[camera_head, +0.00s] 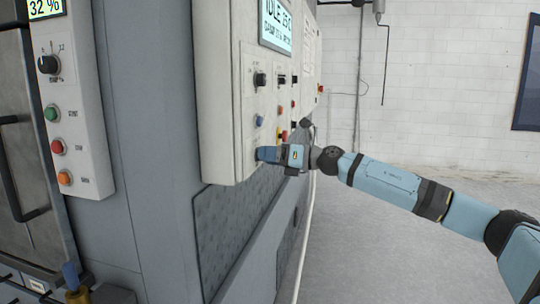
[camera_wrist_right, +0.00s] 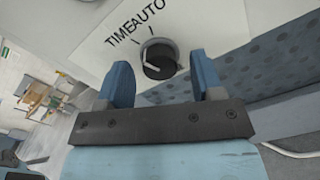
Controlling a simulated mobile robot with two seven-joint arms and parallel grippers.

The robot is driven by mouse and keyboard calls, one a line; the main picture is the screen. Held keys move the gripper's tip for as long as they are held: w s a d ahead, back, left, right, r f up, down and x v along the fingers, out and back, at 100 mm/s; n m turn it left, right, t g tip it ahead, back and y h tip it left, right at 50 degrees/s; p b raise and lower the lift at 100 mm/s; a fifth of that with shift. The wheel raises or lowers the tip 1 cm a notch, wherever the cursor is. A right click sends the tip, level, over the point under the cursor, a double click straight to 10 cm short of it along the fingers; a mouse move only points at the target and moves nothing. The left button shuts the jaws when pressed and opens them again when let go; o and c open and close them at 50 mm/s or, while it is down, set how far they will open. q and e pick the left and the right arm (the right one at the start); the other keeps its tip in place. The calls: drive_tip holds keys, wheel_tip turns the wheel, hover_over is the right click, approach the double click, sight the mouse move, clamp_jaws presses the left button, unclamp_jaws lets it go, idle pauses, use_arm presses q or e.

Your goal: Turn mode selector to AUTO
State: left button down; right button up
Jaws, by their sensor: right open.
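The mode selector (camera_wrist_right: 159,60) is a round dark knob on a pale panel in the right wrist view. The words TIME (camera_wrist_right: 121,33) and AUTO (camera_wrist_right: 148,12) are printed beside it with short tick lines. A white mark on the knob points toward the left of that view, not clearly at AUTO. My right gripper (camera_wrist_right: 162,66) is open, its two blue fingers on either side of the knob; contact cannot be told. In the head view my right gripper (camera_head: 268,154) is at the low part of the white control panel (camera_head: 218,110) and hides the selector.
Higher on the panel are a black knob (camera_head: 260,79), a blue button (camera_head: 259,121) and a display (camera_head: 275,25). A second panel (camera_head: 75,120) with a knob and coloured buttons stands at the left. The floor (camera_head: 400,240) right of the machine is clear.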

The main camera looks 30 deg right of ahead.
use_arm(q)
drive_tip(key=shift+r, duration=0.1)
use_arm(e)
drive_tip(key=shift+c, duration=0.4)
drive_tip(key=c, duration=0.9)
drive_tip(key=shift+o, duration=0.2)
drive_tip(key=m+p, duration=0.7)
drive_tip(key=p, duration=0.3)
drive_tip(key=shift+r+p, duration=0.15)
drive_tip(key=shift+p, duration=0.2)
use_arm(q)
wheel_tip(320, 180, up, 8)
drive_tip(key=a, duration=0.1)
drive_tip(key=shift+s+m+p, duration=0.3)
drive_tip(key=shift+s+p, duration=0.1)
use_arm(e)
drive_tip(key=shift+m, duration=0.5)
use_arm(q)
drive_tip(key=shift+r, duration=0.1)
use_arm(e)
drive_tip(key=o, duration=0.9)
drive_tip(key=shift+o, duration=0.2)
